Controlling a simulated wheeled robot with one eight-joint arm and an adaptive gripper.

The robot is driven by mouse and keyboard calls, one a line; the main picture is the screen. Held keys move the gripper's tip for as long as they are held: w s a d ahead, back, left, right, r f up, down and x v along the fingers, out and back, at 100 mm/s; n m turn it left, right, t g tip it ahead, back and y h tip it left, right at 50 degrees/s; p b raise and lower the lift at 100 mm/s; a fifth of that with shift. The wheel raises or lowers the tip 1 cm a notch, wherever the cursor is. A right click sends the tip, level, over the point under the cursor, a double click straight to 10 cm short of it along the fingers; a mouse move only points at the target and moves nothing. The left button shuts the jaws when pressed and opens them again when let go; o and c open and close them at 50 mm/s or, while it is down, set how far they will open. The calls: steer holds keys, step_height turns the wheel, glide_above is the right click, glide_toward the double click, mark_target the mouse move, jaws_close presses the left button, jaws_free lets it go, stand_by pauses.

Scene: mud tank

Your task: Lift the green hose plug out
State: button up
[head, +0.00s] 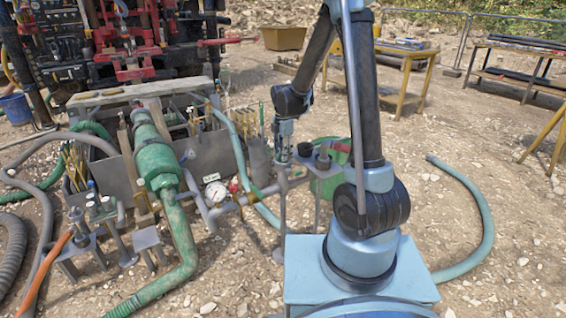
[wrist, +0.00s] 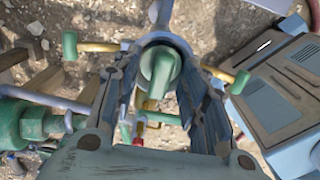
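A green rounded piece (wrist: 160,66), which looks like the hose plug, sits in a round grey collar in the wrist view. My gripper (wrist: 158,75) points down at it, with one dark finger on each side. The fingers are spread and the plug shows between them, with what looks like a small gap on each side. In the head view my gripper (head: 283,148) hangs over the pipework beside the mud tank (head: 208,150). The plug cannot be made out there behind the gripper.
Yellow handles with green ends (wrist: 240,82) stick out on both sides of the collar. A pressure gauge (head: 216,192) and a thick green hose (head: 178,232) lie to the left. A bluish hose (head: 486,225) curves over open gravel at right.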

steer(key=shift+f, duration=0.4)
jaws_close()
step_height(320, 180, up, 10)
stand_by(0.7)
